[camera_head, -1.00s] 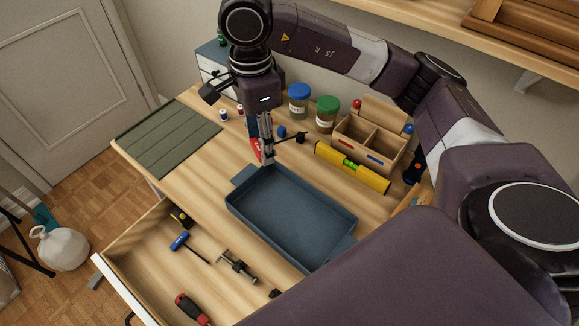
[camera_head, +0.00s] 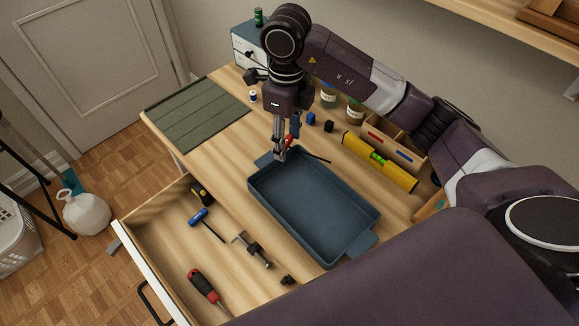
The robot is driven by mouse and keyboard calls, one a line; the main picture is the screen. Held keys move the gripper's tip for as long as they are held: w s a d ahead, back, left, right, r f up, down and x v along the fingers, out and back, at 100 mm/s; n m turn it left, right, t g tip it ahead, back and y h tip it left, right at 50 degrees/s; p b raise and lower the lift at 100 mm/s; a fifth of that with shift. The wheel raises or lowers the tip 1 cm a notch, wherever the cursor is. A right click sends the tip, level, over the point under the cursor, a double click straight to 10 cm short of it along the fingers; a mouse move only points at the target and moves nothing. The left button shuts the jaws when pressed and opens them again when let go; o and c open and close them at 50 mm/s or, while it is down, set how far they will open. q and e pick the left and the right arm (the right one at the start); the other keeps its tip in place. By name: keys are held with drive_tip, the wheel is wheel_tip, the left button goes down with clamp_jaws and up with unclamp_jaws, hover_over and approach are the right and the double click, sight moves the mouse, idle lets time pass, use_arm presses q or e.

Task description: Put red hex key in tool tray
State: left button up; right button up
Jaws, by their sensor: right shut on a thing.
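The blue-grey tool tray (camera_head: 312,205) sits on the desk beside the open drawer and looks empty. My right gripper (camera_head: 280,156) points down at the tray's back-left corner and is shut on the red hex key (camera_head: 290,139). The key's red handle shows just behind the fingers. A thin dark shaft reaches right from it, along the tray's back edge. The fingers partly hide the key, and I cannot tell its exact height. My left gripper is not in view.
The open drawer (camera_head: 150,225) holds a blue-handled tool (camera_head: 199,216), a red screwdriver (camera_head: 203,285) and a clamp (camera_head: 252,250). A yellow level (camera_head: 380,162), wooden organizer (camera_head: 397,146) and jars (camera_head: 355,111) stand behind the tray. A green mat (camera_head: 198,115) lies left.

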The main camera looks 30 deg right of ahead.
sight(288, 175)
wheel_tip(288, 175, down, 11)
drive_tip(key=shift+r+p, duration=0.1)
drive_tip(key=shift+p, duration=0.4)
drive_tip(key=shift+f, duration=0.2)
drive_tip(key=o, duration=1.1)
drive_tip(key=shift+r, duration=0.1)
drive_tip(key=shift+r, duration=0.25)
wheel_tip(288, 175, up, 12)
drive_tip(key=shift+f+b, duration=0.15)
drive_tip(key=shift+b, duration=0.6)
